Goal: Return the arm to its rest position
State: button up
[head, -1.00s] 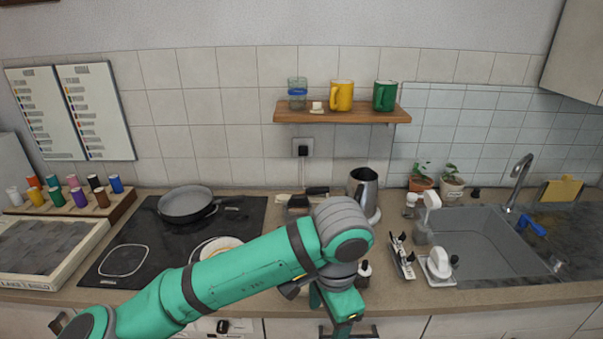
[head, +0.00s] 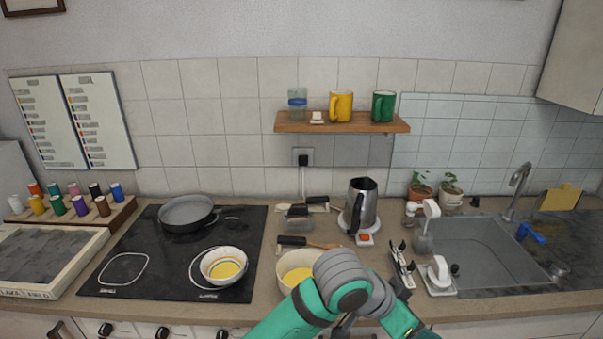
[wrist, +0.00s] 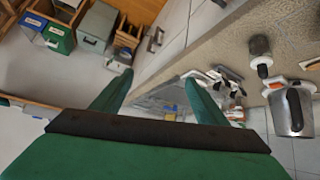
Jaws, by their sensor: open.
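My green arm (head: 292,317) is folded low at the front of the counter in the head view. My gripper points down and to the right there, and its fingertips are not clearly shown. In the wrist view my gripper (wrist: 158,82) shows two green fingers spread apart with nothing between them. It is out in front of the counter edge, clear of the things on top.
The counter holds a bowl (head: 297,268) close behind my arm, a kettle (head: 361,204), a pan (head: 187,213) and a yellow-filled bowl (head: 224,266) on the hob. A sink (head: 470,257) is right. The wrist view shows boxes (wrist: 97,24) below.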

jog(key=w+d+r+n+t+h, duration=0.3)
jog(key=d+n+t+h, duration=0.3)
jog(key=h, duration=0.1)
jog(key=s+a+f+n+t+y, duration=0.4)
jog(key=a+f+n+y, duration=0.2)
jog(key=a+f, duration=0.25)
jog(key=s+a+f+n+t+y, duration=0.45)
jog(key=a+f+n, duration=0.2)
jog(key=f, duration=0.35)
jog(key=s+a+f+m+y, duration=0.1)
jog(key=s+a, duration=0.3)
jog(key=s, duration=0.4)
jog(key=s+a+f+m+g+y, duration=0.1)
jog(key=s+a+f+m+y, duration=0.1)
jog(key=s+a, duration=0.3)
jog(key=s+a+f+m+y, duration=0.1)
jog(key=s+a, duration=0.3)
jog(key=s, duration=0.7)
jog(key=shift+a+f+m+g+y, duration=0.2)
jog(key=shift+f+m+g+y, duration=0.15)
jog(key=shift+f+m, duration=0.4)
jog(key=shift+f, duration=0.1)
